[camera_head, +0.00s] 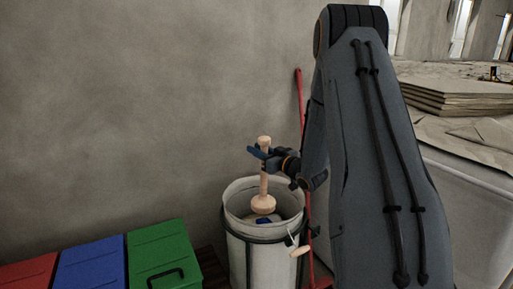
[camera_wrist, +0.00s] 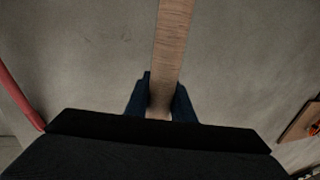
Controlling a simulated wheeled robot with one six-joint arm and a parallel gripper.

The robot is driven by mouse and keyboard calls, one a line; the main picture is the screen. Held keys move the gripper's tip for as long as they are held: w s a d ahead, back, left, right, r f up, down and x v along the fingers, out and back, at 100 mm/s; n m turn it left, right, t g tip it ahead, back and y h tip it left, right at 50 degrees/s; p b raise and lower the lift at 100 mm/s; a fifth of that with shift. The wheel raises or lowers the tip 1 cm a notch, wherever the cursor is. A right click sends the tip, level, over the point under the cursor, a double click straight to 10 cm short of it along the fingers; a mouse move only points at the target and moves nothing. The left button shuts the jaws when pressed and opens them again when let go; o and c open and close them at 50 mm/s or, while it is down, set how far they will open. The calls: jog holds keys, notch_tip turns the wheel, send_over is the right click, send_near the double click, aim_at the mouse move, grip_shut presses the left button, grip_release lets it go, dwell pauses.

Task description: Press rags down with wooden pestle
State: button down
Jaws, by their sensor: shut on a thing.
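The wooden pestle (camera_head: 264,185) is upright in the head view, with its wide round foot at the mouth of a white bucket (camera_head: 250,255). My gripper (camera_head: 258,152) is shut around its handle near the top. In the wrist view the pestle's handle (camera_wrist: 172,50) runs up between the two blue fingers of my gripper (camera_wrist: 160,100). A small blue patch of rag (camera_head: 264,220) shows inside the bucket below the pestle's foot. The rest of the bucket's inside is hidden by the rim and the foot. I cannot tell whether the foot touches the rag.
Red (camera_head: 28,275), blue (camera_head: 92,264) and green (camera_head: 160,252) boxes stand left of the bucket. A red pole (camera_head: 301,100) leans on the wall behind my arm. Stacked boards (camera_head: 450,95) lie at the right. The wall stands close behind the bucket.

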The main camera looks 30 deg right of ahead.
notch_tip(320, 180, down, 6)
jog(key=b, duration=0.3)
jog(key=shift+b, duration=0.35)
jog(key=shift+f+b, duration=2.75)
jog(key=shift+f, duration=2.3)
